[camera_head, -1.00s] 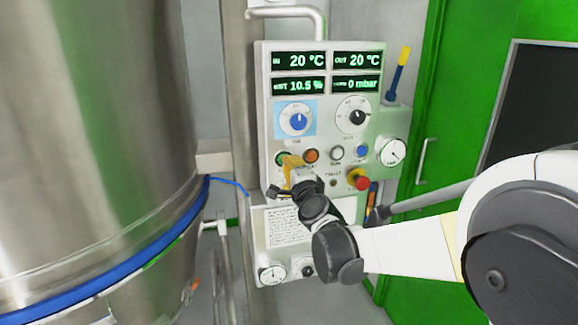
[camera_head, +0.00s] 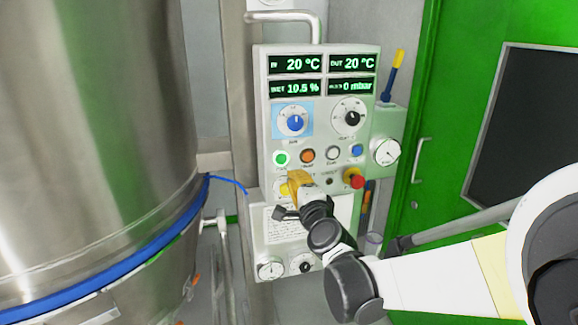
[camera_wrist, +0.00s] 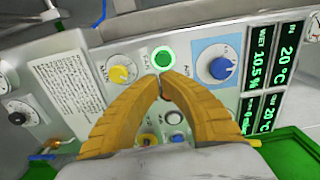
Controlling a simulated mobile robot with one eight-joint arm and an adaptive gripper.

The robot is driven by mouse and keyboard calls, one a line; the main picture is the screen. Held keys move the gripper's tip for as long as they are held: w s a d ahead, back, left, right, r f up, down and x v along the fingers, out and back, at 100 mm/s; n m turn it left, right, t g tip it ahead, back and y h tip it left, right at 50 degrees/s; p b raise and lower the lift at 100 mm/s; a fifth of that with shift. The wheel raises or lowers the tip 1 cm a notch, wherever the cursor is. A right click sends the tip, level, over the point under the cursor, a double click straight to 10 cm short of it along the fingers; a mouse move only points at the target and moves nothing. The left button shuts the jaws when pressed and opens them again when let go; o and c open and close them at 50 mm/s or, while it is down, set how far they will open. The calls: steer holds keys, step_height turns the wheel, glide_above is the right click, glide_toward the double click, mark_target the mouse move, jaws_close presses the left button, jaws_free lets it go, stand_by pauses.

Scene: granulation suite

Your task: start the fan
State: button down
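The control panel (camera_head: 265,125) carries a row of buttons. The green button (camera_head: 281,158) at the left end of the row is brightly lit; its label is too small to read surely. It also glows in the wrist view (camera_wrist: 163,57), just beyond my fingertips. My gripper (camera_head: 293,175), with yellow fingers, is below and slightly right of it, apart from it in the picture. In the wrist view the fingertips (camera_wrist: 163,76) meet with nothing visible between them. The displays (camera_head: 297,65) read 20 °C in and out, 10.5 % and 0 mbar.
An orange button (camera_head: 307,156), a white button (camera_head: 333,153), a blue button (camera_head: 357,150) and a red mushroom button (camera_head: 353,178) are close by. A blue knob (camera_head: 295,122) sits above. A steel vessel (camera_head: 90,120) stands left.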

steer(key=v, duration=0.4)
steer(key=shift+s+r+p, duration=0.1)
steer(key=shift+s+p, duration=0.05)
steer(key=shift+p, duration=0.15)
steer(key=shift+d, duration=0.1)
steer(key=s+d+f+n+g+h, duration=0.2)
steer(key=s+d, duration=0.4)
steer(key=s, duration=0.3)
steer(key=s+d+f+n+g+h, duration=0.1)
steer(key=s+d+f+n+g, duration=0.3)
steer(key=s+d+n, duration=0.3)
steer(key=s+d+f+n+g+h, duration=0.2)
steer(key=s+d, duration=0.5)
steer(key=s, duration=0.5)
steer(key=f+n+g, duration=0.1)
steer(key=n+g, duration=0.1)
steer(key=n, duration=0.1)
steer(key=shift+s+f+h, duration=0.3)
steer(key=shift+s+f, duration=0.1)
steer(key=shift+a, duration=0.1)
